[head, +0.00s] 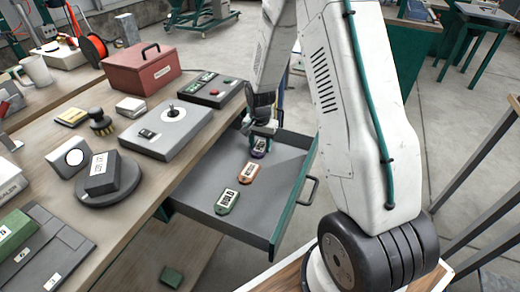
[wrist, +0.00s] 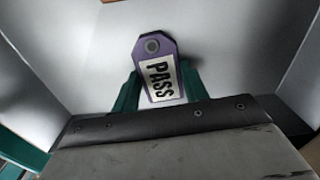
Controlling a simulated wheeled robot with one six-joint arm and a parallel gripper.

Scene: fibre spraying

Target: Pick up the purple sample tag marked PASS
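The purple sample tag marked PASS (wrist: 160,72) is in the middle of the wrist view, with its holed end pointing away from my gripper. In the head view the tag (head: 260,146) shows inside the open drawer (head: 200,190), at its far end. My gripper (head: 262,133) points down over the drawer. In the wrist view its green fingers (wrist: 159,82) press close on both sides of the tag and look shut on it. The fingers partly hide the tag in the head view. I cannot tell whether the tag touches the drawer floor.
An orange tag (head: 248,173) and a green HOLD tag (head: 227,202) lie nearer in the drawer.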

